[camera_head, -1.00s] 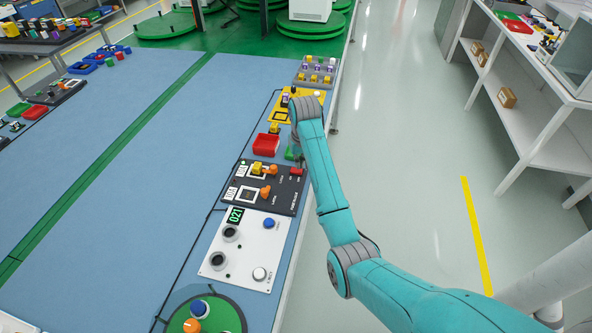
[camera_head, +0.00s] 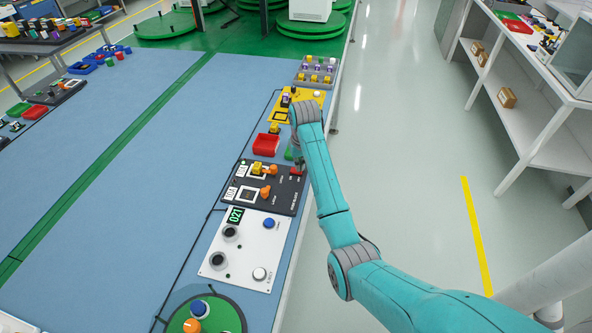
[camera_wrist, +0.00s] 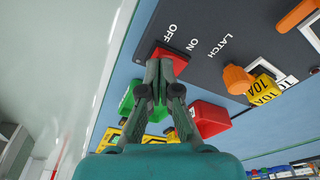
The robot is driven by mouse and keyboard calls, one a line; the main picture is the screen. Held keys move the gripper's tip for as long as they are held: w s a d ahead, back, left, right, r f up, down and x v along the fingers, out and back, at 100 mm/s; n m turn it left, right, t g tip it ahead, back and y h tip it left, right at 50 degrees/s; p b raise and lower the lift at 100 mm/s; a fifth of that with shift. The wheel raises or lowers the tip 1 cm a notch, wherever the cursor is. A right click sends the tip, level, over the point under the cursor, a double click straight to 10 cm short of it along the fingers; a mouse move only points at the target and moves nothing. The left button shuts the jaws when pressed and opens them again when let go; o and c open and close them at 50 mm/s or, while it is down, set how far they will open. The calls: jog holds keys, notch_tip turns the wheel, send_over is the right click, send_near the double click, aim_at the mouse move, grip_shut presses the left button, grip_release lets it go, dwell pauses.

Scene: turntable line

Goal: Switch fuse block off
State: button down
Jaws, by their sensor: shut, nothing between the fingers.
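The dark fuse block panel (camera_head: 284,201) lies on the blue table near its right edge; its panel (camera_wrist: 210,65) also fills the upper right of the wrist view. A red switch (camera_wrist: 178,60) sits at the panel's edge by the OFF and ON labels; it also shows in the head view (camera_head: 297,171). My gripper (camera_wrist: 160,66) is shut and empty, its fingertips over the red switch and hiding part of it. Touch and switch position cannot be told. An orange latch lever (camera_wrist: 238,80) and a yellow 10A fuse (camera_wrist: 265,92) are to the right.
A red bin (camera_head: 265,145) and a yellow panel (camera_head: 284,110) lie beyond the block. A green turntable (camera_head: 228,318) is at the front.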

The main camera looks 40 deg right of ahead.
jog(key=shift+f, duration=0.3)
jog(key=shift+r, duration=3.55)
jog(key=shift+s, duration=0.1)
